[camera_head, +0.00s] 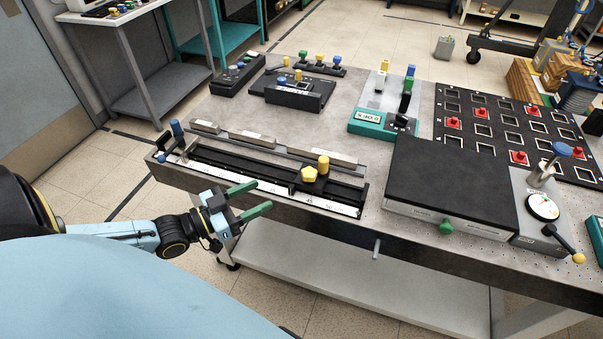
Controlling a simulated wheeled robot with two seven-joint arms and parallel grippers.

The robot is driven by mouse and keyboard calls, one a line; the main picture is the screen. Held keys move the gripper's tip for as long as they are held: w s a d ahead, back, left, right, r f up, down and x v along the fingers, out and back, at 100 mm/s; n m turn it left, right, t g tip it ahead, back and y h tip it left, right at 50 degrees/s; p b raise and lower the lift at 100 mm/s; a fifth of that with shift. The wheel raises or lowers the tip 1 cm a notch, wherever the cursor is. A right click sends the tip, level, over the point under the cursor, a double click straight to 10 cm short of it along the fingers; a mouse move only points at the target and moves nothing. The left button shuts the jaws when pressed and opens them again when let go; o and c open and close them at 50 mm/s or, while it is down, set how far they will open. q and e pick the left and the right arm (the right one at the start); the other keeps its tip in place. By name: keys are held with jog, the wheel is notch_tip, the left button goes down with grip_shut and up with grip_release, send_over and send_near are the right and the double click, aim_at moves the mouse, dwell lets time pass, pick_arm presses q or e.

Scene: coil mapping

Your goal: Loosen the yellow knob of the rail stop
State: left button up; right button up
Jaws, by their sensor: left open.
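The rail stop (312,186) is a small black block on the black rail (240,164) at the front edge of the table, toward the rail's right end. A yellow lobed knob (309,173) sits on it, with a yellow cylinder (323,165) close behind to the right. My left gripper (263,194) has green fingers and is open, with nothing between them. It is in front of the rail, left of the yellow knob and apart from it. My right gripper is not in view.
A white scale (271,188) runs along the rail's front. A blue knob (176,127) stands at its left end. Grey blocks (331,155) lie behind the rail. A black-topped box (452,180) with a green knob (446,226) stands to the right.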

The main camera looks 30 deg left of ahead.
aim_at(303, 176)
pick_arm(q)
jog(key=b+x, duration=0.1)
jog(key=x, duration=1.1)
jog(key=shift+w+d+f+b, duration=0.15)
jog(key=shift+w+b, duration=0.15)
jog(key=shift+w, duration=0.1)
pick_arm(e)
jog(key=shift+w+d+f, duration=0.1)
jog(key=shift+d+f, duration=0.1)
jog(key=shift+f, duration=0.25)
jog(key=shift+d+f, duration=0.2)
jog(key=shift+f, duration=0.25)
